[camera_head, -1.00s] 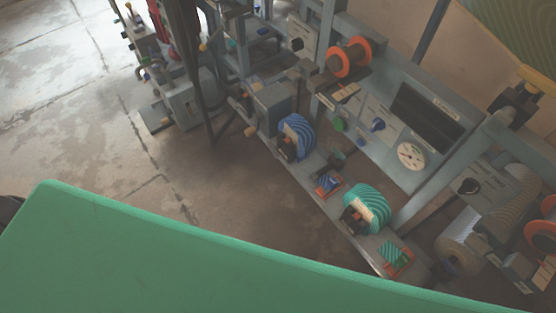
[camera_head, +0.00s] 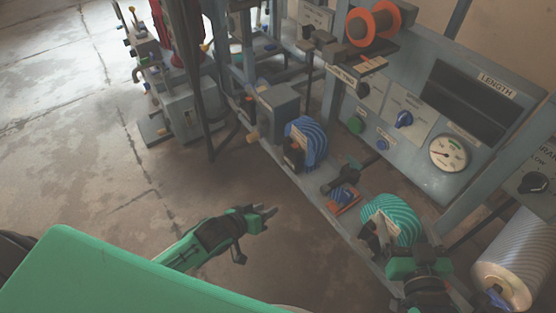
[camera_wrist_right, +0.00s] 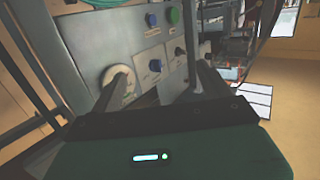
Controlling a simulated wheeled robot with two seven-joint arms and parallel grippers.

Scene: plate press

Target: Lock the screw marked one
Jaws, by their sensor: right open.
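No screw with a readable mark "one" can be made out in either view. The machine's grey panel (camera_head: 412,172) carries a blue knob (camera_head: 404,119), a green button (camera_head: 356,125) and a white dial gauge (camera_head: 448,153). The gauge also shows in the right wrist view (camera_wrist_right: 118,88). My right gripper (camera_head: 422,252) is beside the teal striped roll (camera_head: 398,222) at the lower right. In the right wrist view, its two fingers (camera_wrist_right: 157,75) stand apart with nothing between them, facing the panel. My left gripper (camera_head: 266,211) is over the floor, left of the machine; its finger gap is unclear.
A blue striped roll (camera_head: 312,143) stands on the machine's lower rail. An orange spool (camera_head: 373,23) is above the panel. A large pale roll (camera_head: 512,270) is at the lower right. The floor (camera_head: 75,140) at left is open.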

